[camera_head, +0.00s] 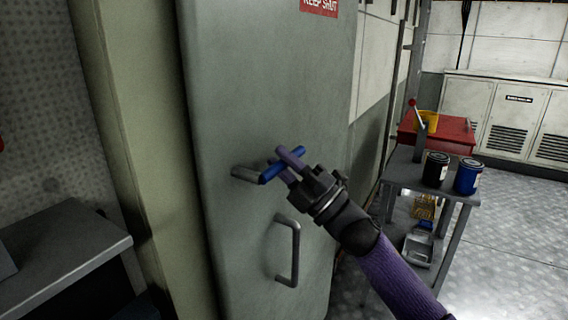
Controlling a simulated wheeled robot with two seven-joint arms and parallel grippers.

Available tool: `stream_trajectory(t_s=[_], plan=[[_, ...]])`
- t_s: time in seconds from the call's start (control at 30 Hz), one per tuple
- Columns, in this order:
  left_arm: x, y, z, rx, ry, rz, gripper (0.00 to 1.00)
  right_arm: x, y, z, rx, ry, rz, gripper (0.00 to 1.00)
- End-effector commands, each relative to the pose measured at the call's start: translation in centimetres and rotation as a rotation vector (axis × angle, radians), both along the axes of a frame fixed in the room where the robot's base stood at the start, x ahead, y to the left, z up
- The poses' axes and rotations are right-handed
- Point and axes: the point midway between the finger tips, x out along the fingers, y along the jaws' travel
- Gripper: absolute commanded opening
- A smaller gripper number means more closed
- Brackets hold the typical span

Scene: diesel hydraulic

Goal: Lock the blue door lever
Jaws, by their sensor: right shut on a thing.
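The blue door lever (270,173) sticks out from a grey-green door (230,90) on a grey metal mount. The lever is tilted, its right end higher than its left. My right gripper (285,164) comes in from the lower right and is shut on the lever, with its purple fingers around the blue part. The fingers hide some of the lever. Below it on the door is a fixed grey pull handle (294,250). My left gripper is not in view.
A grey cart (408,176) stands right of the door, with a black can (434,170), a blue can (467,177) and a red box (455,130) by it. A grey shelf (70,250) juts out at lower left. Open floor (520,240) lies at right.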

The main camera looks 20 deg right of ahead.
Motion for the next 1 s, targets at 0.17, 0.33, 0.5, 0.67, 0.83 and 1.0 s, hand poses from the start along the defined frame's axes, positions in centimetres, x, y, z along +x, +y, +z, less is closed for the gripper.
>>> stream_trajectory(t_s=[0.17,0.33,0.5,0.67,0.83,1.0], plan=[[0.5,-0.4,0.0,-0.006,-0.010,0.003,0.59,0.0,0.0,0.2,0.000,-0.004,0.000,0.45],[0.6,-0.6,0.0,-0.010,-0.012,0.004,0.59,0.0,0.0,0.1,0.001,-0.002,-0.001,0.59],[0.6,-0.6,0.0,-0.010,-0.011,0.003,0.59,-0.1,0.0,0.0,0.001,-0.002,0.000,0.59],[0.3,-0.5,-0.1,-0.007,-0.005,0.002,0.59,-1.3,-1.1,-1.3,0.000,0.002,-0.002,0.59],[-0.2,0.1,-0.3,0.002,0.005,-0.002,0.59,-4.0,-3.2,-3.6,0.000,0.004,-0.001,0.59],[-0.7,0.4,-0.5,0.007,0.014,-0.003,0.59,-6.0,-4.8,-5.2,0.001,0.001,0.000,0.59]])
